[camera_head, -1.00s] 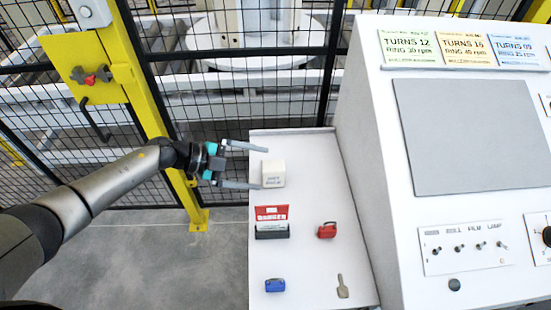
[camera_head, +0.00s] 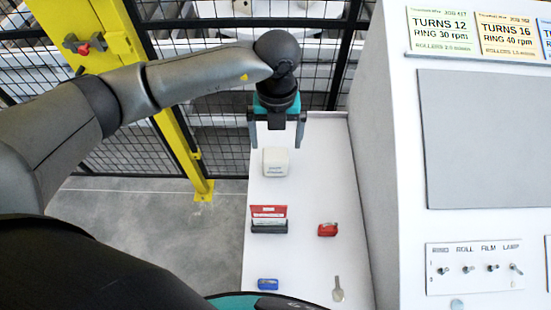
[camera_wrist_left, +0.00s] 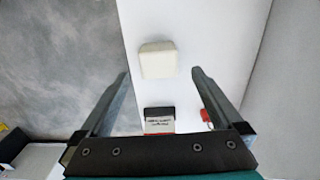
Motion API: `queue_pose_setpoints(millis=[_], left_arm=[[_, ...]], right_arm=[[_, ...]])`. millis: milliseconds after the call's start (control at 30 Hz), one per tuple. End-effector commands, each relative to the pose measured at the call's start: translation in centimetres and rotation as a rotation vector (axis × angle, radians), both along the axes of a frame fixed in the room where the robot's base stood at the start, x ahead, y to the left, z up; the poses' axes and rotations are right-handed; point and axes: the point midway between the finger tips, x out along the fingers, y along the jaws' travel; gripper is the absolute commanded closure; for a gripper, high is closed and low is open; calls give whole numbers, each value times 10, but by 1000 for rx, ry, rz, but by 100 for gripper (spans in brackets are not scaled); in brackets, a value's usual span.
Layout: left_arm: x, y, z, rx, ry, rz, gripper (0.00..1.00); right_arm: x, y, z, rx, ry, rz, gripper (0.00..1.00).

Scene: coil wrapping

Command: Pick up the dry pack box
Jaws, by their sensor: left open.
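The dry pack box, a small white box with dark print on its front (camera_head: 276,162), stands on the white side shelf (camera_head: 310,210). It also shows in the left wrist view (camera_wrist_left: 158,60), ahead of and between the fingers. My left gripper (camera_head: 277,146) is open and empty. In the head view its fingers point down toward the shelf at the far side of the box, one on each side of it in the picture. I cannot tell that any finger touches the box. My right gripper is not clearly in view.
A black-and-red danger-labelled holder (camera_head: 269,220), a red padlock (camera_head: 327,229), a blue padlock (camera_head: 268,284) and a key (camera_head: 338,289) lie nearer on the shelf. The control console (camera_head: 400,150) rises at the right. A mesh fence with a yellow post (camera_head: 180,135) stands behind.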

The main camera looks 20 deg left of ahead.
Motion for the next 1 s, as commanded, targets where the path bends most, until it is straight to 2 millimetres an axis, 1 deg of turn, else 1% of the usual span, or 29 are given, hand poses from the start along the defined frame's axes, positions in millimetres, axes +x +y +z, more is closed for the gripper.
queue_pose_setpoints(millis=[33,100,200,367,433,600,700,800,1000], left_arm=[[-1,0,-11,0,4,1,0],[-1,0,-23,-1,3,0,0],[0,0,-35,-2,2,0,0],[0,0,-44,-2,2,0,0],[-2,0,-51,-2,3,0,0],[-4,2,-77,-2,4,1,0],[-4,2,-89,-2,3,0,0],[-3,2,-93,-2,0,-1,0],[-3,2,-93,-3,0,-1,0]], right_arm=[[-1,1,0,2,2,0,50],[-1,3,0,4,3,-1,50],[-1,5,0,7,2,0,50],[-1,6,0,8,3,0,50],[-1,6,1,8,3,0,50],[-1,6,3,8,2,0,50],[-1,6,2,8,2,1,50],[-1,6,2,8,2,1,50],[0,4,2,5,0,1,50]])
